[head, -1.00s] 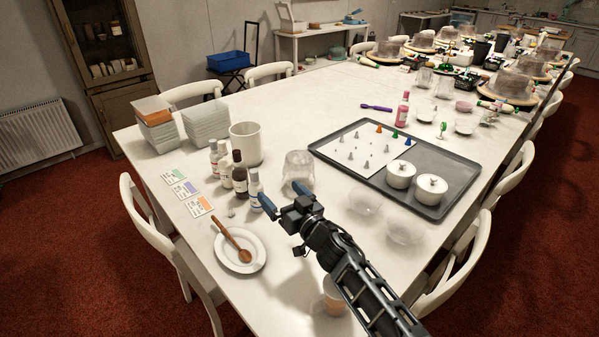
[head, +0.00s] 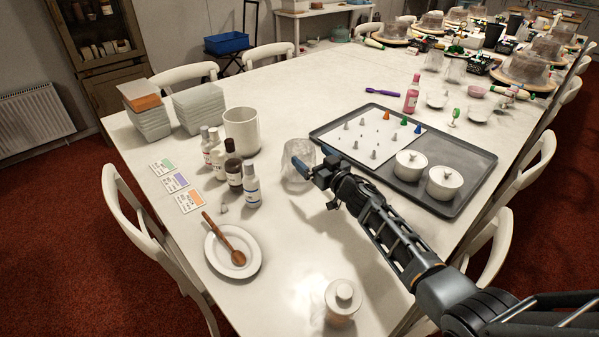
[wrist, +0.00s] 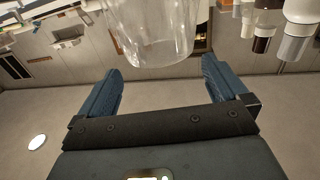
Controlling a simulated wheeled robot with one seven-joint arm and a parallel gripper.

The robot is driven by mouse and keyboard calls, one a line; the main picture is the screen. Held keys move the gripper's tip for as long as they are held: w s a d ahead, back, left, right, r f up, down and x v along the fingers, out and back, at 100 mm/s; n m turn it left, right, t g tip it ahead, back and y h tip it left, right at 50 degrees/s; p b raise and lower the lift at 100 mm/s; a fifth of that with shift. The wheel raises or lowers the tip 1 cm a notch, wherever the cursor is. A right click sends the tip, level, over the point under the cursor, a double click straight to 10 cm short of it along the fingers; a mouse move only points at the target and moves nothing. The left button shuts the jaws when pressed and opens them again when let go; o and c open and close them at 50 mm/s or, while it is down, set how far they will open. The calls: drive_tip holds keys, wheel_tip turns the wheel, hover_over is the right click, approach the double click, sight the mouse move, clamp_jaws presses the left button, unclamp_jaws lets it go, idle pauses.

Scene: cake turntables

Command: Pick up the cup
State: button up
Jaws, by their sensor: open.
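A clear, see-through cup (head: 296,178) stands on the white table, right of the bottles; it also shows in the wrist view (wrist: 155,35), above and between the fingertips. My gripper (head: 313,159) is at the cup's right side in the head view and covers part of it. In the wrist view my gripper (wrist: 161,68) has its two blue fingers spread wide, with nothing held. The cup appears just beyond the fingertips; I cannot tell whether they touch it.
Several bottles (head: 233,172) and a white canister (head: 241,130) stand left of the cup. A grey tray (head: 458,155) with two lidded pots lies to the right. A plate (head: 218,265) with a wooden spoon and a lidded jar (head: 342,302) are nearer.

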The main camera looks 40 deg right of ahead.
sight(292, 144)
wheel_tip(292, 144, down, 2)
drive_tip(key=shift+f+b, duration=0.1)
drive_tip(key=shift+b, duration=0.3)
drive_tip(key=shift+w, duration=0.25)
drive_tip(key=shift+w+d+b, duration=0.1)
drive_tip(key=shift+w+b, duration=0.25)
drive_tip(key=shift+w, duration=0.25)
drive_tip(key=w+b, duration=0.2)
drive_tip(key=w, duration=0.1)
drive_tip(key=w+b, duration=0.1)
drive_tip(key=w, duration=0.1)
drive_tip(key=shift+w+d, duration=0.1)
drive_tip(key=shift+d, duration=0.2)
drive_tip(key=shift+w, duration=0.25)
drive_tip(key=shift+r, duration=0.2)
drive_tip(key=c, duration=1.3)
drive_tip(key=shift+o, duration=0.2)
